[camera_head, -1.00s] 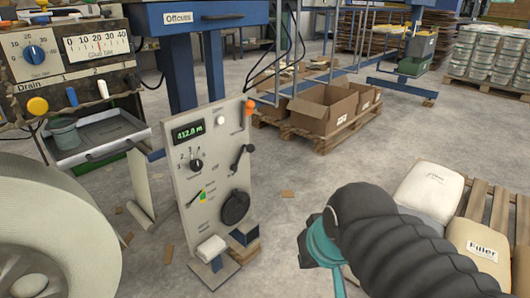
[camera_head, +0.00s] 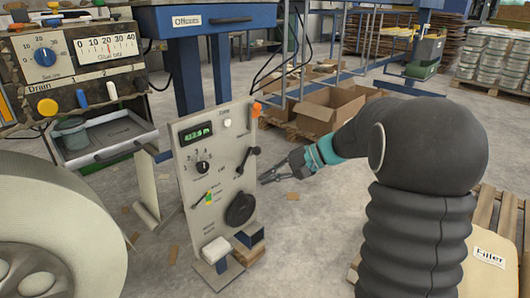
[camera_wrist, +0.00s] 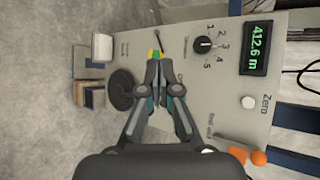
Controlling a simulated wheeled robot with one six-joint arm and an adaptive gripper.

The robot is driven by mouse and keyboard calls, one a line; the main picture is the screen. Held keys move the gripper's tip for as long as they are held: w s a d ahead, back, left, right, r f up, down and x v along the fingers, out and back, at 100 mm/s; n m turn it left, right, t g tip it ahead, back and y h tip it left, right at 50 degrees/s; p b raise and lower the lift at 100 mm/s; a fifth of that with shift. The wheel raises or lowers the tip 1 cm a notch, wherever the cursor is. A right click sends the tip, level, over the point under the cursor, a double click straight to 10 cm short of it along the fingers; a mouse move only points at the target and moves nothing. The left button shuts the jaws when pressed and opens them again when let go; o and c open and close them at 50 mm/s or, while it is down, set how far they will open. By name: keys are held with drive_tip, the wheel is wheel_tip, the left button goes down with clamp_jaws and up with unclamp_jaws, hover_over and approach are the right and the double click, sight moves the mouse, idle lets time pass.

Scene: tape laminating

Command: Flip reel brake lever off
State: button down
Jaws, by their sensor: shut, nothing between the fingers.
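The control panel (camera_head: 190,160) stands upright and faces me, with a green-lit display. A black lever (camera_head: 248,160) with a round knob sits on its right side, and a blurred label beginning "Reel" is beside what looks like it in the wrist view (camera_wrist: 208,149). My gripper (camera_head: 263,180) is right of the panel, a little below the black lever. In the wrist view my gripper (camera_wrist: 158,66) is shut and empty, its tips over the panel's lower middle by a yellow-green mark. I cannot tell whether the tips touch the panel. My gripper body hides part of the lever.
The panel also carries a numbered selector (camera_head: 203,167), a white Zero button (camera_wrist: 248,102), a black round knob (camera_head: 240,209) and an orange knob (camera_head: 257,109). A large reel (camera_head: 55,230) stands at left. Cardboard boxes (camera_head: 320,113) lie behind; the floor between is mostly clear.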

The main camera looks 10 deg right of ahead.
drive_tip(key=w+d+f+m+t+y, duration=0.2)
drive_tip(key=w+d+f+t, duration=0.2)
drive_tip(key=w+d, duration=0.4)
drive_tip(key=w+d+f+m+t+y, duration=0.2)
drive_tip(key=w+d+f+m+t, duration=0.1)
drive_tip(key=w+d, duration=0.5)
wheel_tip(320, 180, down, 2)
drive_tip(key=shift+w+d+f+m+t+y, duration=0.15)
drive_tip(key=shift+w+f+m+t+y, duration=0.2)
drive_tip(key=shift+t, duration=0.35)
drive_tip(key=shift+w+r, duration=0.1)
drive_tip(key=s+a+r+p+x, duration=0.1)
drive_tip(key=s+p+x, duration=0.1)
drive_tip(key=x, duration=1.1)
drive_tip(key=shift+s+a, duration=0.2)
